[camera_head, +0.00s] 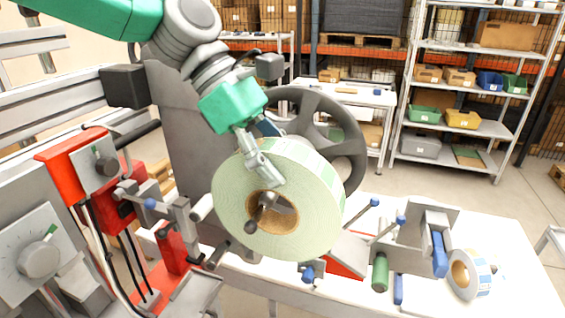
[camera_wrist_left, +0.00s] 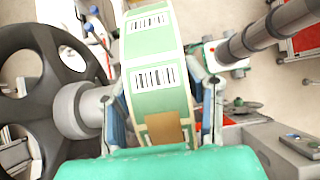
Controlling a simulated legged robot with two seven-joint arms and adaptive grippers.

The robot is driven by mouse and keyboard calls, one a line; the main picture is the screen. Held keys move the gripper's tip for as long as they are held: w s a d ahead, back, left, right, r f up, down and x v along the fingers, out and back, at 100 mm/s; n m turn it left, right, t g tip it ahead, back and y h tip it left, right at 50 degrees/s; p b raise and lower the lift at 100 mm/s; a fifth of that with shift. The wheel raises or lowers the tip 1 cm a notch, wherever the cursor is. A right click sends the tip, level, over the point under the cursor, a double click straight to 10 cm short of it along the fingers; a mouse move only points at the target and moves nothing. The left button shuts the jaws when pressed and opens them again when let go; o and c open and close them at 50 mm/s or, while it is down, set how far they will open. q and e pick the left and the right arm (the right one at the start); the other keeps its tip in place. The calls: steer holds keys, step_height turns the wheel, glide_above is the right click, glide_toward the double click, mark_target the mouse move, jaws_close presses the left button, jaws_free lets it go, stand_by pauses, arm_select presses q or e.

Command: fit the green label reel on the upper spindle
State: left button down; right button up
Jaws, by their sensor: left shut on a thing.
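The green label reel (camera_head: 225,195) is a large, pale roll with a brown core, upright in the middle of the head view. My left gripper (camera_head: 265,172) is shut on its rim from above. In the left wrist view the reel (camera_wrist_left: 155,75) shows green labels with barcodes, between the two fingers of the gripper (camera_wrist_left: 165,115). A dark spoked wheel (camera_head: 352,150) stands behind the reel. Its grey hub (camera_wrist_left: 80,110) points towards the reel in the wrist view. A dark rod end shows at the reel's core. I cannot tell whether it passes through. My right gripper is not seen.
A red and grey machine with a dial (camera_head: 38,258) stands at the left. A smaller white and blue reel (camera_head: 482,290) is at the lower right, beside a grey bracket (camera_head: 428,228) on the white table (camera_head: 520,290). Shelves (camera_head: 480,50) stand farther back.

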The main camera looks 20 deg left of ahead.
arm_select(q)
steer(key=shift+w+a+r, duration=0.1)
steer(key=shift+w+a, duration=0.1)
steer(key=shift+a, duration=0.1)
steer(key=shift+w+a, duration=0.15)
steer(key=shift+w, duration=0.05)
steer(key=shift+w+d, duration=0.25)
steer(key=shift+w, duration=0.75)
steer(key=shift+w+a, duration=0.1)
steer(key=shift+w, duration=0.35)
steer(key=shift+w+a, duration=0.3)
steer(key=shift+w, duration=0.15)
steer(key=shift+w+a, duration=0.3)
steer(key=shift+a, duration=0.1)
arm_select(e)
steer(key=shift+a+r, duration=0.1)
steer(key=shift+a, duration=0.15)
arm_select(q)
steer(key=shift+d, duration=0.2)
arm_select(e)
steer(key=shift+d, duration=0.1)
